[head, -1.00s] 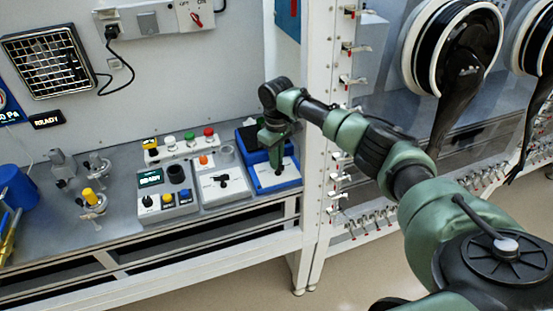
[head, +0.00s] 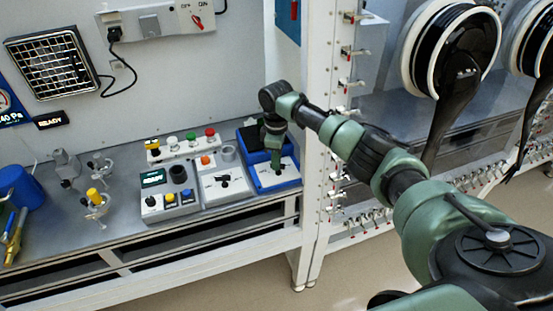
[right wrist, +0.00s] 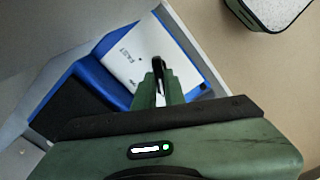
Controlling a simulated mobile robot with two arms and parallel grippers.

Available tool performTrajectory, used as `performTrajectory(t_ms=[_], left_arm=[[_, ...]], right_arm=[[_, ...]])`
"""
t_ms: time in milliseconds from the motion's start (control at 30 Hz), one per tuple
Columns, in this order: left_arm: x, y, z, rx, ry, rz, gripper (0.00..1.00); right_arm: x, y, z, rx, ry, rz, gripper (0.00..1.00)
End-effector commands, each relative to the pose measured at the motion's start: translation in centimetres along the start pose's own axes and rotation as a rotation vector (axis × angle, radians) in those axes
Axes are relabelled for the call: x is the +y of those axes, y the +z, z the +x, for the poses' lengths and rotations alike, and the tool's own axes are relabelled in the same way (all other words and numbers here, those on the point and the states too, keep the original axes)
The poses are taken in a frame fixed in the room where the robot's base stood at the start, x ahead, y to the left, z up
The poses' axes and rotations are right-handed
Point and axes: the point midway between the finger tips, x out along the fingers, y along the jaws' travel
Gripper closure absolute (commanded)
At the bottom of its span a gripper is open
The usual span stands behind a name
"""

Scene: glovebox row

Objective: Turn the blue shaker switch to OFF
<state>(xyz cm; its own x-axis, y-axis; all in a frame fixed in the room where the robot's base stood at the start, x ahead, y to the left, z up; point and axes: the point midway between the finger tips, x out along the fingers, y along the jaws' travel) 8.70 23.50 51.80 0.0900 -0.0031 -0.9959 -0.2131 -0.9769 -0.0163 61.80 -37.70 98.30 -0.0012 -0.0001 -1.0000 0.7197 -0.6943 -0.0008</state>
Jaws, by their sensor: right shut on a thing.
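The blue shaker (head: 262,183) stands at the right end of the bench, with a white front panel that carries a black switch. The panel (right wrist: 128,52) also shows in the right wrist view, with small lettering on it. My right gripper (head: 276,163) reaches down over the panel from above. In the right wrist view its fingers (right wrist: 160,88) are shut on the black switch (right wrist: 158,64), whose far end sticks out past them. The fingers partly hide the switch and some of the lettering, so I cannot read its setting. My left gripper is not in view.
Left of the shaker stand a white device with a black knob (head: 224,182) and a grey device (head: 168,203) with a display. A box with coloured buttons (head: 186,142) lies behind them. A white frame post (head: 316,150) rises close to the right of the shaker, beside my arm.

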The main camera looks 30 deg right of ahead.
Motion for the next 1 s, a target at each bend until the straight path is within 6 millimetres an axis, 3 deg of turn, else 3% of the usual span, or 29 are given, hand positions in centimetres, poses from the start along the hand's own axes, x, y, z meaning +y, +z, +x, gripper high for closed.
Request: performTrajectory(t_ms=[500, 533, 600, 1000], left_arm=[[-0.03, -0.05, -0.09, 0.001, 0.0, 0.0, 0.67], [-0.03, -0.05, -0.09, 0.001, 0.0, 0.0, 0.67], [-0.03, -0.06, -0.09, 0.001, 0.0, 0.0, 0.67], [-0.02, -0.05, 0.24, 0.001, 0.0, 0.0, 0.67]], right_arm=[[0.05, -0.04, -0.09, 0.002, 0.002, -0.025, 1.0], [0.05, -0.05, -0.09, 0.002, 0.002, -0.026, 0.81], [0.04, -0.04, -0.09, 0.002, 0.002, -0.025, 0.67], [0.09, -0.03, -0.75, 0.002, 0.002, -0.023, 0.67]])
